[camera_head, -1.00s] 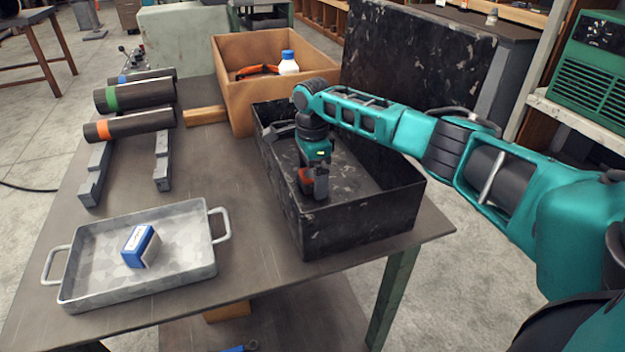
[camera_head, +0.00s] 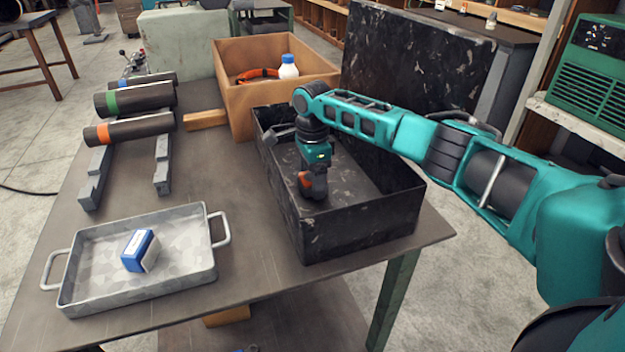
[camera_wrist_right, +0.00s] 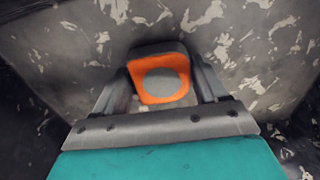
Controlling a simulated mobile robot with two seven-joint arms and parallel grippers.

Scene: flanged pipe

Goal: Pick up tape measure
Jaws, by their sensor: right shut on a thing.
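The tape measure (camera_wrist_right: 160,76) is orange with a grey round centre and dark edge. It sits between the two fingers of my right gripper (camera_wrist_right: 165,90) in the right wrist view, and the fingers are shut on it. In the head view the right gripper (camera_head: 314,188) is inside the black bin (camera_head: 360,228), low and near its left wall. A bit of the orange tape measure (camera_head: 305,180) shows beside the fingers. Whether it touches the bin floor I cannot tell. My left gripper is not in view.
A metal tray (camera_head: 185,279) with a blue and white box (camera_head: 140,251) lies at front left. A cardboard box (camera_head: 240,103) holds a white bottle (camera_head: 288,67) and an orange item. Pipes (camera_head: 135,97) rest on supports at left. The bin walls surround the gripper.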

